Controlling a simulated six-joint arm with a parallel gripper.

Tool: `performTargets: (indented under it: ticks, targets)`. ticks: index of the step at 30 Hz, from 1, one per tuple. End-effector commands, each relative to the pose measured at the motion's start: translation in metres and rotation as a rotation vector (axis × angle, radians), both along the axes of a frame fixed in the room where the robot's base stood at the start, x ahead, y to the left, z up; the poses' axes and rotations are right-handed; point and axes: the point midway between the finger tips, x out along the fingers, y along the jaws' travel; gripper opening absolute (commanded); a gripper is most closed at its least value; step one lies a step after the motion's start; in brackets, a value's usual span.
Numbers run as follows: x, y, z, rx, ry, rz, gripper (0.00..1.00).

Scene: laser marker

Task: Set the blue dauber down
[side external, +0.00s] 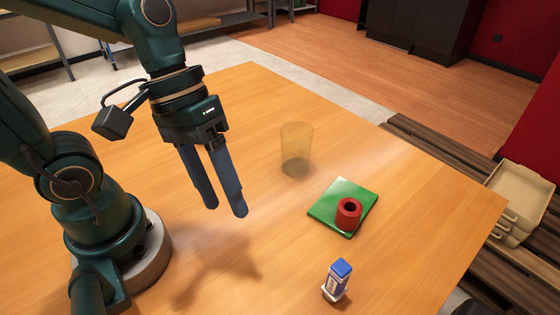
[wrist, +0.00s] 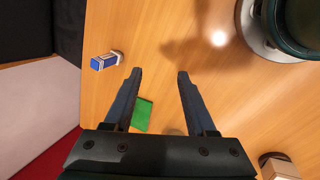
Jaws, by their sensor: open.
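The blue dauber (side external: 337,279), with a blue top and a white body, stands on the table near the front edge in the side view. It also shows at the left in the wrist view (wrist: 105,60). My gripper (side external: 226,210) is open and empty, above the table to the left of the dauber and well apart from it. In the wrist view my gripper's two fingers (wrist: 160,72) are spread with only bare table between their tips.
A green square pad (side external: 331,199) carries a red ring-shaped piece (side external: 348,213). A see-through yellowish cup (side external: 296,148) stands behind it. A beige tray (side external: 520,190) is off the table at right. The wooden table (side external: 410,215) is mostly clear.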

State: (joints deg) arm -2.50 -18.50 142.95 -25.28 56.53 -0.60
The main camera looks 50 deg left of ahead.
Motion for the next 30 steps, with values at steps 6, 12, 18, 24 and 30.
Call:
performTargets:
  ticks: [6,12,18,24,30]
  targets:
    - [0.009,0.045,0.021,0.293,-0.351,-0.155,0.56]
    - [0.014,0.065,0.034,0.423,-0.486,-0.201,0.56]
    - [0.015,0.067,0.035,0.435,-0.496,-0.206,0.56]
    - [0.014,0.066,0.035,0.434,-0.494,-0.204,0.56]
    - [0.014,0.066,0.035,0.434,-0.494,-0.204,0.56]
